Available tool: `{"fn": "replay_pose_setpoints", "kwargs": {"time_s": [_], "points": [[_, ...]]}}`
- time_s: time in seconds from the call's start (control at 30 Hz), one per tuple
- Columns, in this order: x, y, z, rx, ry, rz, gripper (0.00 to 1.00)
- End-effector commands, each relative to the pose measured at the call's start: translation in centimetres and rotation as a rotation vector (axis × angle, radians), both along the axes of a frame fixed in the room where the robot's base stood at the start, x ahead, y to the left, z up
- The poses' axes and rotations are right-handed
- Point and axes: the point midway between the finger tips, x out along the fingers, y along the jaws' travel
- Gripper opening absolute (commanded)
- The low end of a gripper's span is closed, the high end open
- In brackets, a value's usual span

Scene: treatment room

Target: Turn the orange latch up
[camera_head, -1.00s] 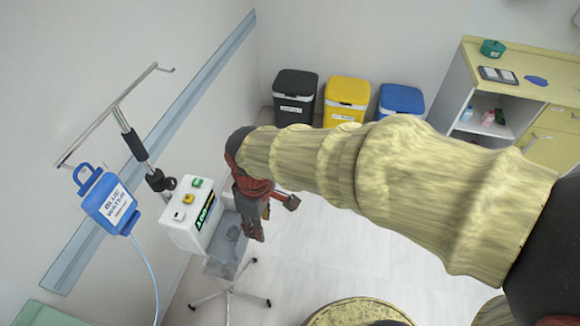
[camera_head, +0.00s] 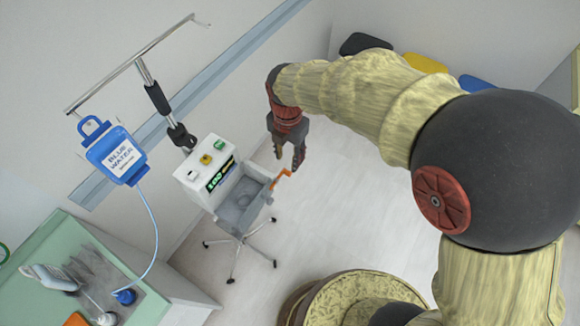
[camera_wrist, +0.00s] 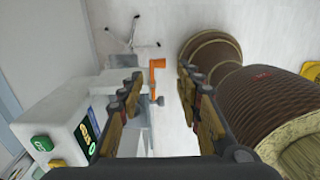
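The orange latch (camera_head: 281,178) is a small crank-like piece on the right side of the grey tray (camera_head: 243,204) below the white pump box (camera_head: 207,171). In the wrist view the latch (camera_wrist: 156,66) shows ahead, between the two fingers. My gripper (camera_head: 288,160) is open and empty, with its fingers pointing down just above the latch. The wrist view also shows my gripper (camera_wrist: 160,84) with its fingers well apart. I see no contact between fingers and latch.
A blue water bag (camera_head: 116,155) hangs from the metal pole (camera_head: 150,75) at left. A green-topped table (camera_head: 45,250) with tools stands at lower left. Black, yellow and blue bins (camera_head: 424,63) stand at the back. The floor right of the stand is clear.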

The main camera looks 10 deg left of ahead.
Motion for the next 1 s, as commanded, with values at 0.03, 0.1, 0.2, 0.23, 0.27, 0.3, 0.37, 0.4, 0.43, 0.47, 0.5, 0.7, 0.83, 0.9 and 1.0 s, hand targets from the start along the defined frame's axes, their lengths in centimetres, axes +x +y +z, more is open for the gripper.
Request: {"fn": "replay_pose_setpoints", "kwargs": {"time_s": [0.03, 0.1, 0.2, 0.23, 0.27, 0.3, 0.37, 0.4, 0.43, 0.47, 0.5, 0.7, 0.83, 0.9, 1.0], "points": [[-0.1, 0.0, -0.8, -0.002, 0.003, 0.000, 0.35], [-0.1, -0.1, -1.8, -0.002, 0.003, -0.001, 0.35], [-0.1, 0.0, -3.5, -0.002, 0.003, -0.002, 0.35], [-0.1, -0.1, -4.0, -0.002, 0.003, -0.002, 0.35], [-0.1, -0.1, -4.4, -0.002, 0.003, -0.002, 0.35], [-0.1, 0.0, -4.9, -0.001, 0.002, -0.002, 0.35], [-0.1, 0.0, -5.6, -0.001, 0.002, -0.003, 0.35], [-0.1, 0.0, -6.1, -0.001, 0.002, -0.003, 0.35], [-0.1, 0.0, -6.3, -0.001, 0.001, -0.003, 0.35], [-0.1, 0.0, -6.5, -0.001, 0.001, -0.003, 0.35], [0.0, 0.0, -6.8, 0.000, 0.001, -0.003, 0.35], [0.0, 0.0, -7.1, 0.000, 0.000, -0.003, 0.35], [0.0, 0.0, -7.1, 0.000, 0.000, -0.003, 0.35], [0.0, 0.0, -7.1, 0.000, 0.000, -0.003, 0.31], [0.0, 0.0, -7.1, 0.000, 0.000, -0.003, 0.26]]}}
